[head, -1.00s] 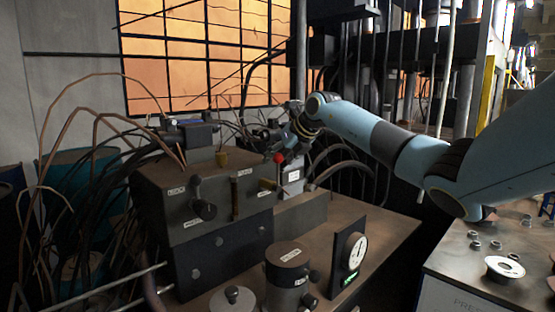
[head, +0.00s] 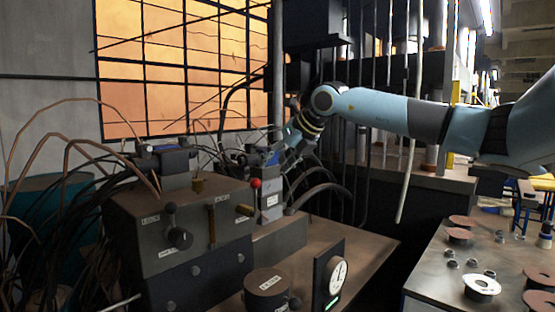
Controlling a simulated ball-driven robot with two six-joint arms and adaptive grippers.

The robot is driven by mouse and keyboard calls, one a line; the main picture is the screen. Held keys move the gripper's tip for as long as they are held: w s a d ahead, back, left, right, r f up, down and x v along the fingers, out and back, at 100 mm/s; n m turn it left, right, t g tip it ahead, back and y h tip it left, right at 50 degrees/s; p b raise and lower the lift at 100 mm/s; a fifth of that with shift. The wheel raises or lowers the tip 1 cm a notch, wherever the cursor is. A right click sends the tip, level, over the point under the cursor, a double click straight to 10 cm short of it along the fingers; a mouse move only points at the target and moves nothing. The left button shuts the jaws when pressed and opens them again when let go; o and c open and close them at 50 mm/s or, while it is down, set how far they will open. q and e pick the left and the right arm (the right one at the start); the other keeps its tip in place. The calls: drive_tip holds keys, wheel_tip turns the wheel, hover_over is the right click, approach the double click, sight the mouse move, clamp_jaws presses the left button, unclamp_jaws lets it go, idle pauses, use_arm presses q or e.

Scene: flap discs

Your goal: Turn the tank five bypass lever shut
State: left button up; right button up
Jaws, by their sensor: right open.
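A dark metal valve block (head: 180,255) stands at centre left with several small labels, too small to read. On its front are a black lever with a round knob (head: 176,238), an upright brass lever (head: 211,226) and a brass lever lying sideways (head: 244,210). A red-knobbed lever (head: 256,184) stands by a grey labelled box (head: 270,203) at the block's right end. I cannot tell which lever is tank five bypass. My right gripper (head: 284,158) is open, behind and right of the red knob, apart from the front levers; its fingertips are hard to make out. My left gripper is out of view.
A dial gauge (head: 333,277) and a dark labelled cylinder (head: 266,289) stand in front of the block. Copper tubes (head: 62,150) and black hoses crowd the left and back. A bench (head: 440,285) at right holds flap discs (head: 482,287) and small metal parts.

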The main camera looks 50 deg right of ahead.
drive_tip(key=shift+s+a+r, duration=0.2)
drive_tip(key=shift+s+r, duration=0.2)
idle(0.4)
